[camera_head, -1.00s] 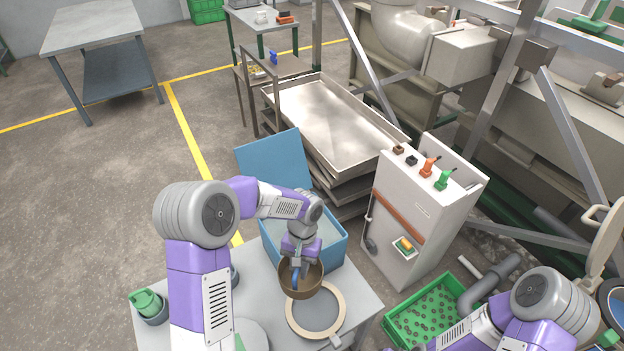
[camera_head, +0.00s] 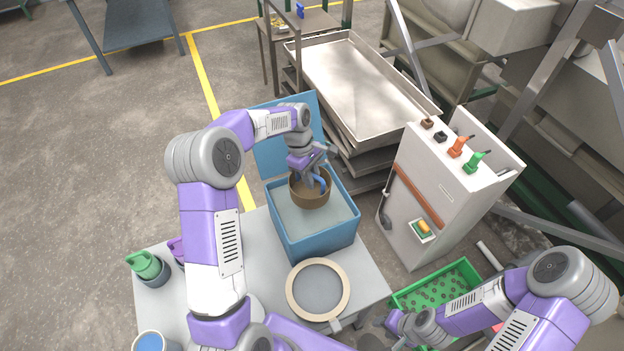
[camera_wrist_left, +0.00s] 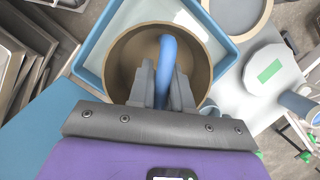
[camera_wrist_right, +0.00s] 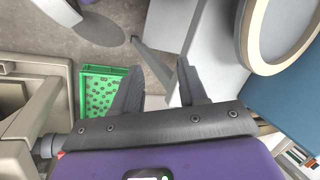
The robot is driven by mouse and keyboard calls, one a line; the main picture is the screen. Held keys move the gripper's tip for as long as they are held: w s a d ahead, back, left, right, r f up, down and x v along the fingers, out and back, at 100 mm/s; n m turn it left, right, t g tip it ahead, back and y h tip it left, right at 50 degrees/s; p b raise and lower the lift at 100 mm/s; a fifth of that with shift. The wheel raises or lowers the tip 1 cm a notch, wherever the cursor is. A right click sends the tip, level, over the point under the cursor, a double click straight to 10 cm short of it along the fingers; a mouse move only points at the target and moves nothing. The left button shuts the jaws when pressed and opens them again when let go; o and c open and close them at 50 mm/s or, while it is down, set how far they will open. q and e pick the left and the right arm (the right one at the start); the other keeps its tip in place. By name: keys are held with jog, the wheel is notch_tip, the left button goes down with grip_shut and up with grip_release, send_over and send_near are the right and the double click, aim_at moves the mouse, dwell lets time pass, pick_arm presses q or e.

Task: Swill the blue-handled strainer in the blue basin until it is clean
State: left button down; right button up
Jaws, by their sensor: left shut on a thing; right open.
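The strainer is a round brown bowl (camera_head: 311,194) with a blue handle (camera_head: 321,184). My left gripper (camera_head: 312,176) is shut on the blue handle; in the left wrist view the handle (camera_wrist_left: 167,62) stands between the fingers above the brown bowl (camera_wrist_left: 126,62). The strainer is over the open blue basin (camera_head: 306,243), within its rim and above or at the pale liquid (camera_head: 288,212); I cannot tell whether it touches. My right gripper (camera_head: 381,323) is open and empty near the table's right edge, also seen in the right wrist view (camera_wrist_right: 162,88).
A round sieve with a pale rim (camera_head: 292,290) lies on the grey table (camera_head: 260,285) before the basin. A green crate (camera_head: 462,272) of small pieces stands at right. A white cabinet (camera_head: 440,205) and metal trays (camera_head: 350,80) stand behind. A green-topped container (camera_head: 146,266) is at left.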

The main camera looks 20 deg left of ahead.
pick_arm(q)
notch_tip(320, 180, down, 6)
jog(key=b, duration=0.5)
jog(key=shift+f, duration=0.15)
notch_tip(320, 180, down, 10)
jog(key=b, duration=0.5)
jog(key=shift+f, duration=0.25)
jog(key=shift+w, duration=0.1)
jog(key=shift+w+d+r+p, duration=1)
jog(key=shift+w+r+p, duration=0.1)
jog(key=shift+r+p, duration=0.1)
jog(key=shift+s+f, duration=0.1)
jog(key=shift+f, duration=0.05)
jog(key=shift+s+a+f+b, duration=0.4)
jog(key=shift+s+a+f, duration=0.6)
jog(key=shift+s+f, duration=0.05)
